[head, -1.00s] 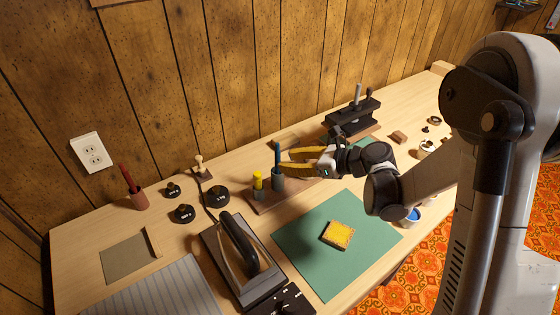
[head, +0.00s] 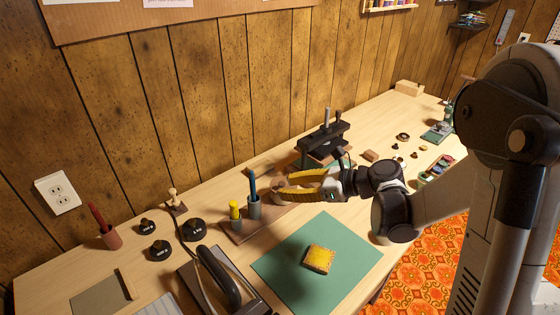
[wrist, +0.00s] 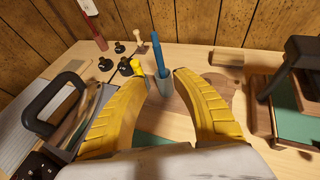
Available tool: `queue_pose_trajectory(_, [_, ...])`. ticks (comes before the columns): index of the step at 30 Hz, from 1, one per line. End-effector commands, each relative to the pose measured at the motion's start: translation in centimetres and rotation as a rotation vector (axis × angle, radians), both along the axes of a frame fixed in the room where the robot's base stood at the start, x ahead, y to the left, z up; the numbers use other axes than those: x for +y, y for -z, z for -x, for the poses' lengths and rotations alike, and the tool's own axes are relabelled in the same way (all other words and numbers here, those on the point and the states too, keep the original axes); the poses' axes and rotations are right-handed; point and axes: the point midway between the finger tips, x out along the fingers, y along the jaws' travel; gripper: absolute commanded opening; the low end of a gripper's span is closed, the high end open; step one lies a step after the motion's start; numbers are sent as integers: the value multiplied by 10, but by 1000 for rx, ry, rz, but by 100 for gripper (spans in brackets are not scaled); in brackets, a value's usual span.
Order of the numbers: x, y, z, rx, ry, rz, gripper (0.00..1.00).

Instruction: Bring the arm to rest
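My gripper (head: 279,185) hangs above the bench with its two yellow fingers spread apart and nothing between them. In the wrist view the fingers of my gripper (wrist: 152,78) curve open on either side of a grey cup (wrist: 161,85) holding a blue marker (wrist: 158,55). In the head view this grey cup (head: 254,209) stands just left of the fingertips, apart from them. My arm reaches in from the right, bent and held over the bench.
A green mat (head: 335,275) with a yellow-topped block (head: 319,257) lies below my arm. A black press (head: 324,138) stands behind my gripper. A black-handled iron-like tool (head: 217,277), dark round weights (head: 194,229) and a red cup (head: 109,237) are to the left.

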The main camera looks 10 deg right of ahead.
Motion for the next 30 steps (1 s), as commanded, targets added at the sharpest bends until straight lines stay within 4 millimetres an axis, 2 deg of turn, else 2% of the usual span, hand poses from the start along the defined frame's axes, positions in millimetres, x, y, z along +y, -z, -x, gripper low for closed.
queue_pose_trajectory(4, [2,-10,-3,-3,25,-27,34])
queue_pose_trajectory(5, [3,-17,-6,-6,45,-47,34])
queue_pose_trajectory(7, [5,-45,-16,-11,120,-130,34])
queue_pose_trajectory(8, [5,-62,-21,-12,166,-182,34])
queue_pose_trajectory(11, [-4,-133,-39,5,371,-440,34])
queue_pose_trajectory(12, [-14,-165,-44,29,470,-578,34])
queue_pose_trajectory(14, [-36,-208,-47,84,627,-816,34])
queue_pose_trajectory(15, [-55,-229,-45,134,728,-979,34])
queue_pose_trajectory(17, [-84,-248,-38,226,874,-1226,34])
queue_pose_trajectory(18, [-104,-252,-29,299,969,-1391,34])
queue_pose_trajectory(20, [-130,-246,-11,423,1108,-1635,34])
queue_pose_trajectory(21, [-144,-234,4,517,1203,-1795,34])
queue_pose_trajectory(23, [-157,-207,31,673,1346,-2021,34])
queue_pose_trajectory(26, [-155,-150,86,955,1599,-2344,34])
queue_pose_trajectory(27, [-148,-129,107,-1052,-1687,2427,34])
queue_pose_trajectory(30, [-124,-89,154,-1041,-1565,2128,34])
